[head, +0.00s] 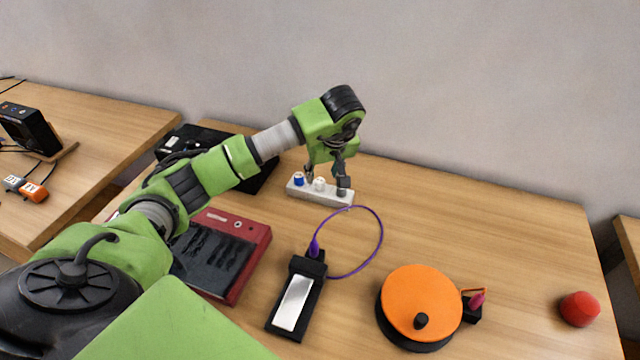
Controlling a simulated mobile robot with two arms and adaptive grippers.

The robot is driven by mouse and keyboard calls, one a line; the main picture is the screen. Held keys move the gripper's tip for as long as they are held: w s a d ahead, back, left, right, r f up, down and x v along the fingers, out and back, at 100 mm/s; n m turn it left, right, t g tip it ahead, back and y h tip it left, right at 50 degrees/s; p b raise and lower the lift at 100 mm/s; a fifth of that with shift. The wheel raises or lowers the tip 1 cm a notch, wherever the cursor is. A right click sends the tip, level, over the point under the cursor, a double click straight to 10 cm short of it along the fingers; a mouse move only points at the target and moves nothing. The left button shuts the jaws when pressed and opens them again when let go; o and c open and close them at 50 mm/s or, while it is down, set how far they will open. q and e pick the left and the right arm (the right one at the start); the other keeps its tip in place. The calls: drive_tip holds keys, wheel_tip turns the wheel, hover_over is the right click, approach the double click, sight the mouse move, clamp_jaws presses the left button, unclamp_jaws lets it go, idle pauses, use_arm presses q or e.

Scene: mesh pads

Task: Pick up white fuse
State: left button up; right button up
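The white fuse (319,185) stands upright in a pale holder strip (312,195) near the back of the table. A blue-and-white fuse (298,179) stands in the same strip to its left. My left gripper (327,178) reaches down over the strip from above. Its fingers look spread, with a dark fingertip at the strip's right end and the other finger higher, to the left. The white fuse shows between and below them; contact cannot be made out. The strip's right end is partly hidden by the fingertip. My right gripper is not in view.
In front are a red case (255,245), a black device with a bright screen (293,302) and purple cable, and an orange round reel (421,300). A red knob-like object (579,309) sits at the right. The table right of the strip is clear.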

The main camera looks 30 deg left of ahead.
sight(320, 181)
use_arm(q)
drive_tip(key=p+x, duration=0.1)
drive_tip(key=x, duration=0.3)
drive_tip(key=shift+a+f, duration=0.1)
drive_tip(key=shift+w+a+f, duration=0.15)
drive_tip(key=shift+w+f, duration=0.05)
drive_tip(key=shift+f, duration=0.25)
drive_tip(key=c, duration=1)
